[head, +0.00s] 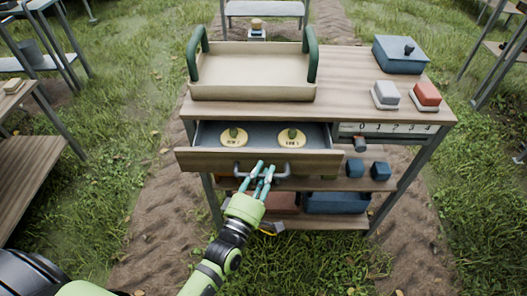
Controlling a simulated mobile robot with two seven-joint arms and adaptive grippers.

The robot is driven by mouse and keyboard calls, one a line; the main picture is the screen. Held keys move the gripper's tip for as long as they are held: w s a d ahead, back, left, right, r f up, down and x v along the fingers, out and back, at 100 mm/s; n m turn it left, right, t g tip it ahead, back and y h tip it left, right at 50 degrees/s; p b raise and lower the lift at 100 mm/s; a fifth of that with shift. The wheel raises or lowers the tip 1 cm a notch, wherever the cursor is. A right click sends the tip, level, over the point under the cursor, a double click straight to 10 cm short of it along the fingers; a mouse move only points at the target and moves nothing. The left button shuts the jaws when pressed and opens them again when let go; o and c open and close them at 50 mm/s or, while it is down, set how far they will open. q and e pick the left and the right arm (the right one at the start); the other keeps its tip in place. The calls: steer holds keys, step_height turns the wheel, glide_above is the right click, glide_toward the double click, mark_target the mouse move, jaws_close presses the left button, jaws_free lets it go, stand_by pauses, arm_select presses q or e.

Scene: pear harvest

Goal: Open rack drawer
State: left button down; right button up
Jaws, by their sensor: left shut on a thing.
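The rack drawer (215,160) has a wooden front and a grey inside, and it stands pulled out from under the rack's top. My left gripper (262,171) is shut on the drawer's grey bar handle (286,169), at the middle of the drawer front. Its fingers hide part of the handle. My right gripper is not in view.
On the rack's top (345,85) stand a cream tray (250,92) with green handles, a blue lidded box (402,62), a white block (386,92) and a red block (427,93). A numbered scale (385,128) is right of the drawer. Blue cubes and bins sit on lower shelves.

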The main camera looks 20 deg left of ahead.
arm_select(q)
steer(key=s+d+p, duration=0.3)
steer(key=s+d, duration=0.1)
steer(key=s, duration=1.1)
steer(key=shift+s+d, duration=0.2)
steer(key=shift+s, duration=0.05)
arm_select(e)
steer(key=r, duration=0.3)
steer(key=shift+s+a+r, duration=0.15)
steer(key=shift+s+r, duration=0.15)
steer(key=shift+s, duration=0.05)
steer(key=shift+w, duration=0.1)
arm_select(q)
steer(key=c, duration=1)
jaws_free()
steer(key=shift+c, duration=0.2)
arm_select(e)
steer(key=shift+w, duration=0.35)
